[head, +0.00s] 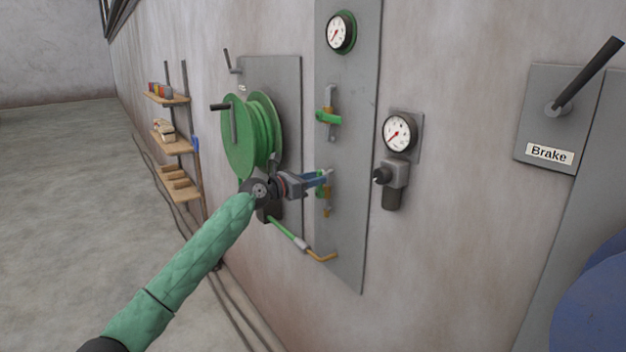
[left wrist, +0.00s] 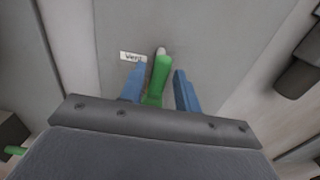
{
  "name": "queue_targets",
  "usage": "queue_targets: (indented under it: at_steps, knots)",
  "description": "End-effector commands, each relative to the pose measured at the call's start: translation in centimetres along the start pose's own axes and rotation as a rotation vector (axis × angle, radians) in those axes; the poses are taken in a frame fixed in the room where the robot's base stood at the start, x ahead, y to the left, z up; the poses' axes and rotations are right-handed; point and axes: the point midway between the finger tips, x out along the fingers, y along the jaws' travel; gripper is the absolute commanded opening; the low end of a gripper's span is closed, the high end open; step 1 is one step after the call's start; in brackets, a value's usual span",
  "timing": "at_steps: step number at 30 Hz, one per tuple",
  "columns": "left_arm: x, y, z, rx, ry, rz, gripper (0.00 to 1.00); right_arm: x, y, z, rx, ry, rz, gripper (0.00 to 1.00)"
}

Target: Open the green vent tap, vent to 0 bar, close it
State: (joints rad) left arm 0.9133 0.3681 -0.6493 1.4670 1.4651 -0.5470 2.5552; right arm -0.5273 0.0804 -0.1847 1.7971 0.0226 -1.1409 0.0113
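The vent tap's green handle (left wrist: 159,78) shows in the left wrist view beside a small label reading "Vent" (left wrist: 133,57). My left gripper (left wrist: 160,88) has its blue fingers on either side of the handle. A gap shows between handle and right finger; whether the left finger touches cannot be told. In the head view my left gripper (head: 322,180) is at the lower tap (head: 326,211) on the grey panel, hiding most of it. A green-rimmed gauge (head: 340,33) sits at the panel's top; its reading is too small to tell. My right gripper is not in view.
Another green-handled tap (head: 328,118) is higher on the panel (head: 345,255). A second gauge (head: 398,132) with a black-knobbed regulator (head: 390,180) is to its right. A green hose reel (head: 250,132) is left, a Brake lever (head: 588,75) far right. Shelves (head: 176,146) stand farther left.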

Motion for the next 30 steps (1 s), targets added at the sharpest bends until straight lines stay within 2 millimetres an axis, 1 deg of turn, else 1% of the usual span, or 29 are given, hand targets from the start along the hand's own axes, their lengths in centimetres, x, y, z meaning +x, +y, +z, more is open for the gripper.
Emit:
queue_targets:
  at_steps: [1, 4, 5, 17, 23, 30]
  knots:
    - [0.0, 0.0, 0.0, 0.000, 0.000, 0.000, 0.22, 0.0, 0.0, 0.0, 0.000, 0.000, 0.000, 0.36]
    - [0.0, 0.0, 0.0, 0.000, 0.000, 0.000, 0.03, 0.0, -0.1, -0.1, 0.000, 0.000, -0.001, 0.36]
    - [0.0, 0.0, 0.0, 0.000, 0.000, 0.000, 0.00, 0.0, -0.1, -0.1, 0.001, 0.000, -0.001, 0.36]
    - [0.0, -0.2, 0.0, 0.038, 0.000, 0.000, 0.00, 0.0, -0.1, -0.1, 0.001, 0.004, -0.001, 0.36]
    - [0.0, -0.8, -0.1, 0.145, 0.001, 0.000, 0.00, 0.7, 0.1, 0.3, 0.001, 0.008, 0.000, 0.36]
    - [0.0, -2.0, -0.4, 0.353, 0.000, -0.001, 0.00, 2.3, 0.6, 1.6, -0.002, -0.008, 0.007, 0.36]
